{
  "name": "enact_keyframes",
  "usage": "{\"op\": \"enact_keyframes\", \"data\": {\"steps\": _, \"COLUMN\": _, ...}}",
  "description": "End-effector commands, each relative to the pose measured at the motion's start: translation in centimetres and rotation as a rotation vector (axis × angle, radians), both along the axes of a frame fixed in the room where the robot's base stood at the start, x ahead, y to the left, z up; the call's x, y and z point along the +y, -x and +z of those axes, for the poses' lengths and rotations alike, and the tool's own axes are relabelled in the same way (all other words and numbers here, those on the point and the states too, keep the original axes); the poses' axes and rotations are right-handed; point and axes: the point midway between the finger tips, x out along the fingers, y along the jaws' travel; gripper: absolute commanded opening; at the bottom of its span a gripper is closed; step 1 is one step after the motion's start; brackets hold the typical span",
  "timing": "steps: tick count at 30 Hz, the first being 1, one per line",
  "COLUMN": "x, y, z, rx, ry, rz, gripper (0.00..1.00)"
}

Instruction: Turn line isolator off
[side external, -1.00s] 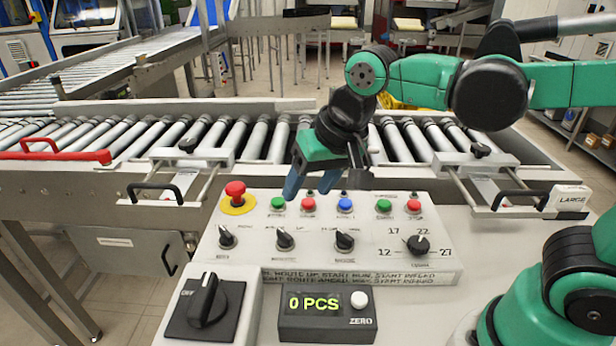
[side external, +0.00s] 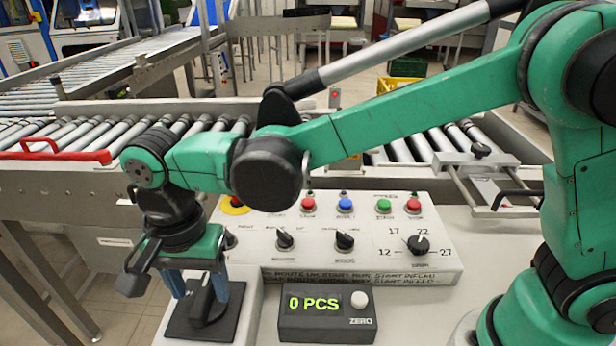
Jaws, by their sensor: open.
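The line isolator is a black rotary handle (side external: 206,308) on a dark square plate (side external: 186,328), on a pale box at the front left of the side external view. My gripper (side external: 199,290) points down over it, with its blue fingers apart on either side of the handle's upper part. Whether the fingers touch the handle cannot be told. The gripper hides the OFF label and part of the handle, so its exact angle is hard to read.
A control panel (side external: 365,262) with buttons and knobs stands behind and right of the isolator. A counter box (side external: 327,313) reading 0 PCS is just right of it. A roller conveyor (side external: 215,123) runs behind. A red handle (side external: 62,155) lies at the left.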

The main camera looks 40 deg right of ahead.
Motion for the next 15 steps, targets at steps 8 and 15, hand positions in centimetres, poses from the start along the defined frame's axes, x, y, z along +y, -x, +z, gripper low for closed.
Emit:
{"op": "enact_keyframes", "data": {"steps": 8, "x": -0.04, "y": 0.00, "z": -0.86, "rx": -0.001, "ry": -0.001, "rz": 0.000, "gripper": 0.57}}
{"op": "enact_keyframes", "data": {"steps": 15, "x": -0.06, "y": 0.00, "z": -0.83, "rx": -0.001, "ry": -0.001, "rz": 0.000, "gripper": 0.17}}
